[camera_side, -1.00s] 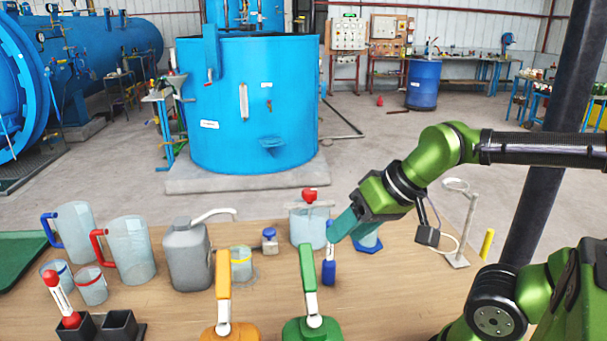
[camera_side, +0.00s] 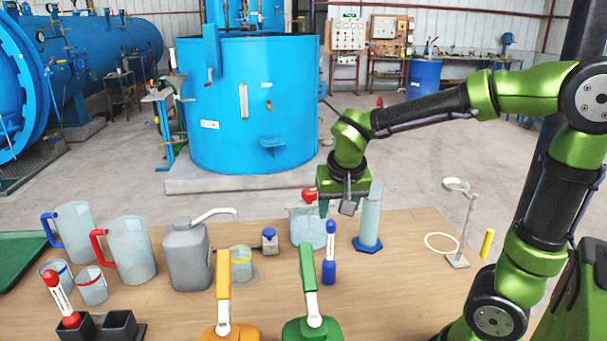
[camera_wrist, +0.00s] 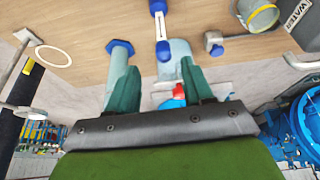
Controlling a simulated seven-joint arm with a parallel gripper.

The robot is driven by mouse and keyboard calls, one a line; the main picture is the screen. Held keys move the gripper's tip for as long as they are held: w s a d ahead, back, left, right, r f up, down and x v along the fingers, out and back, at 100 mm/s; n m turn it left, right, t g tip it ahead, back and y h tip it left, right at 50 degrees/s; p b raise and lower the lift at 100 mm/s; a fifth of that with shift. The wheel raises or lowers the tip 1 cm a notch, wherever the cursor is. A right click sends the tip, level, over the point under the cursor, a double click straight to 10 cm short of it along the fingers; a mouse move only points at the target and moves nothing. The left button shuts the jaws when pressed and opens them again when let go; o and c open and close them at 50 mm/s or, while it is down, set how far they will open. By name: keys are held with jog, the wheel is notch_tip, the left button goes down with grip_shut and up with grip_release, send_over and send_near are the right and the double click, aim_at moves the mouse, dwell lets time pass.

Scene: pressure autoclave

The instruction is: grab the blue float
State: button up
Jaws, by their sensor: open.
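The blue float (camera_side: 330,252) stands upright on the wooden table, with a thick blue lower body, a pale stem with markings and a blue top. It also shows in the wrist view (camera_wrist: 162,28) at the top middle, beyond the fingertips. My gripper (camera_side: 339,206) points down with its teal fingers apart, above and behind the float, near the clear beaker with the red knob. In the wrist view my gripper (camera_wrist: 157,75) has nothing held between its fingers. The float is clear of both fingers.
A clear cylinder on a blue base (camera_side: 369,222) stands just right of the gripper. The beaker with the red knob (camera_side: 308,228) is behind the float. Orange (camera_side: 223,295) and green (camera_side: 308,280) handled containers stand in front. A ring stand (camera_side: 469,225) is at right.

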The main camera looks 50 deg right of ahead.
aim_at(330, 228)
jog(key=x, duration=0.8)
jog(key=shift+w+f, duration=0.3)
jog(key=shift+c, duration=0.5)
grip_shut()
